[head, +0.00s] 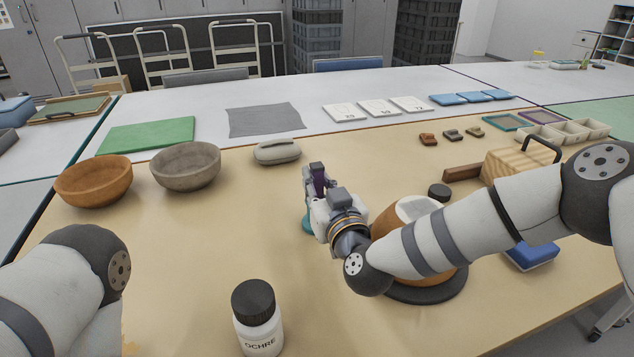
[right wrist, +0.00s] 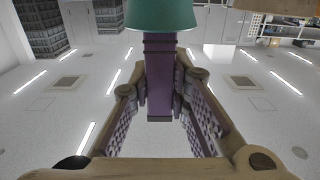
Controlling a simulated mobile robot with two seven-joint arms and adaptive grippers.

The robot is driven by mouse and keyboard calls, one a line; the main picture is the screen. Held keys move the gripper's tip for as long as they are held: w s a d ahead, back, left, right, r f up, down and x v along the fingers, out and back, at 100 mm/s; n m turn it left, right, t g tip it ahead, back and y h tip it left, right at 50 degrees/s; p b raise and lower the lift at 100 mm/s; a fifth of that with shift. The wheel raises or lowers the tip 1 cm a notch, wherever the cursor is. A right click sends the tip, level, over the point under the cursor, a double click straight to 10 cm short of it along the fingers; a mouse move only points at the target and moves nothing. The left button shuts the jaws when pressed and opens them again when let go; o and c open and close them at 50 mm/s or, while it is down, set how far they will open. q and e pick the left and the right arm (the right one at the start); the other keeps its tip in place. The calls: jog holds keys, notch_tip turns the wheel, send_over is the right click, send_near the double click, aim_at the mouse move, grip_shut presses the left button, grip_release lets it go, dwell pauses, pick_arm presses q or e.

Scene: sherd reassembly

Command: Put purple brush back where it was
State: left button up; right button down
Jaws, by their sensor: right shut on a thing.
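The purple brush (head: 318,178) is upright in my right gripper (head: 315,196), near the middle of the table. In the right wrist view, which is upside down, the fingers close on the purple handle (right wrist: 160,82) from both sides. A teal cup (right wrist: 160,14) is at the brush's lower end, and the handle meets its rim. The brush's lower part is hidden, and it appears to be in the cup. In the head view the teal cup (head: 307,226) shows only partly behind my gripper. My left arm is at the lower left; its gripper is out of view.
An orange-brown vessel (head: 385,222) with a white patch stands on a dark round base (head: 425,294), close to my right arm. A white OCHRE bottle (head: 258,320) stands in front. Two bowls (head: 94,180) are at the left. The table's left middle is clear.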

jog(key=c, duration=1.5)
grip_release()
jog(key=shift+r, duration=0.2)
pick_arm(q)
jog(key=shift+w+r+t+p, duration=0.5)
jog(key=shift+w+r+p, duration=0.45)
jog(key=shift+w+r, duration=0.2)
pick_arm(e)
jog(key=v, duration=1.2)
pick_arm(q)
jog(key=shift+s, duration=0.1)
